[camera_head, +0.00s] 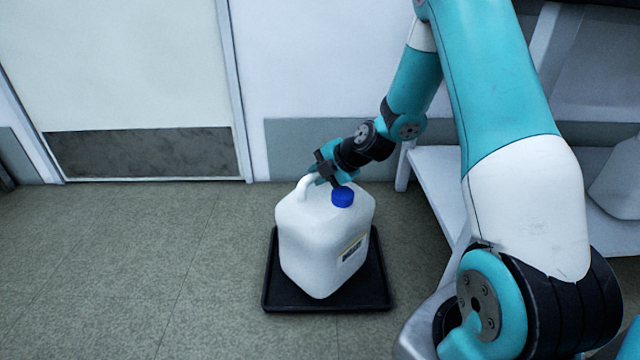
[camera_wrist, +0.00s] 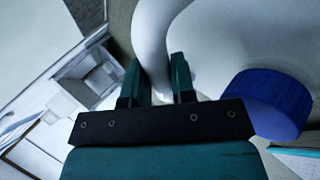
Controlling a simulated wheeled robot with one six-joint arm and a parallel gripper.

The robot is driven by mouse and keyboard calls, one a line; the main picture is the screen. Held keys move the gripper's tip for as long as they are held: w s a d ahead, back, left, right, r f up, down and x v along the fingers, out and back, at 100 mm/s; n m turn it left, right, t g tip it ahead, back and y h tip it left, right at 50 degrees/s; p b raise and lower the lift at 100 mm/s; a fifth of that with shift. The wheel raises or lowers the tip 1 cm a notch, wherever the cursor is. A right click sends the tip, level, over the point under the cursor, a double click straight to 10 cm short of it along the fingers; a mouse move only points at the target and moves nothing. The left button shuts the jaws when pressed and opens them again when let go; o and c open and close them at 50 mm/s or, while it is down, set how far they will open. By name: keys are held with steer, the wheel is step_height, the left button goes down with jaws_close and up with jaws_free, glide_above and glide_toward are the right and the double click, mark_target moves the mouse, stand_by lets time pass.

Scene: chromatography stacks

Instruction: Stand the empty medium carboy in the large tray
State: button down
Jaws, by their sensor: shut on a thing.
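A white carboy (camera_head: 312,245) with a blue cap (camera_head: 343,196) and a label on its front is over the black tray (camera_head: 378,290) on the floor. It looks upright or nearly so; I cannot tell whether its base touches the tray floor. My gripper (camera_head: 314,178) is at the top of the carboy, shut on its handle (camera_head: 302,187). In the wrist view the fingers (camera_wrist: 158,85) lie on both sides of the white handle (camera_wrist: 150,45), with the blue cap (camera_wrist: 268,103) to the right. The carboy hides most of the tray's inside.
A white shelf unit (camera_head: 432,170) stands to the right, with another whitish container (camera_head: 618,180) on it at the right edge. A door (camera_head: 130,80) and wall are behind. The floor (camera_head: 130,260) left of the tray is clear.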

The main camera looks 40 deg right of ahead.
steer(key=shift+f, duration=0.6)
steer(key=shift+r, duration=0.1)
steer(key=c, duration=1)
jaws_free()
steer(key=shift+o, duration=0.2)
